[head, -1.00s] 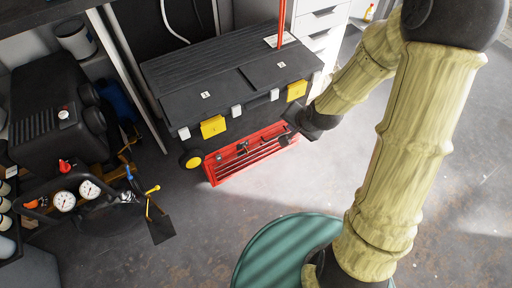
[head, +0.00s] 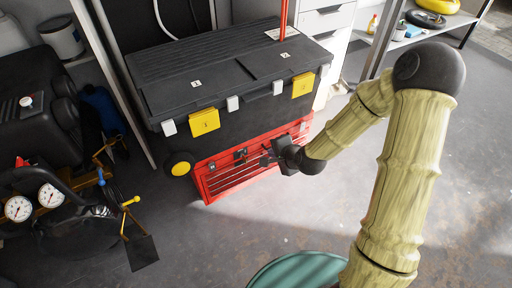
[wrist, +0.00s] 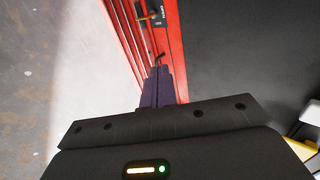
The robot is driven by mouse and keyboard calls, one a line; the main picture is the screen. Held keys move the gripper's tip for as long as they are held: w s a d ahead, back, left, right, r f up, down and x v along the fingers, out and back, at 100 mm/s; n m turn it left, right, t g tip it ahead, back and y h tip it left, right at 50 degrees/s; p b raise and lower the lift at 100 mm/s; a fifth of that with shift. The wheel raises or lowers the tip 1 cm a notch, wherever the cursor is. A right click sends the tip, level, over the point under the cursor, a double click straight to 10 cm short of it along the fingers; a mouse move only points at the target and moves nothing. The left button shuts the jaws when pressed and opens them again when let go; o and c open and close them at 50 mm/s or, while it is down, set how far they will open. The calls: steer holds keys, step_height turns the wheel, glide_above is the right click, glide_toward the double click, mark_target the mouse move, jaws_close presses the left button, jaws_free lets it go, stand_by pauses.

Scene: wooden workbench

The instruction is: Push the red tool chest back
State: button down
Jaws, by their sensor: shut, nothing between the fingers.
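The red tool chest (head: 222,176) sits low on the floor, against or partly beneath the front of a big black toolbox; I cannot tell how deep it goes. Its front has drawers and dark latches. My gripper (head: 268,159) is shut and empty at the chest's front, right of its middle. In the wrist view, the closed fingers (wrist: 157,86) point at the red chest (wrist: 174,52) and overlap its front face. They look close to it or touching; I cannot tell which.
The black toolbox (head: 230,68) has yellow latches and a yellow-hubbed wheel (head: 181,168). A black compressor with gauges (head: 34,204) stands at left. A green round top (head: 300,270) is at the bottom. A white drawer cabinet (head: 327,22) and shelf stand behind. The floor at right is clear.

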steer(key=b, duration=0.9)
glide_toward(252, 142)
steer(key=x, duration=0.6)
steer(key=shift+f, duration=0.2)
steer(key=shift+r+p, duration=0.1)
steer(key=shift+p, duration=0.3)
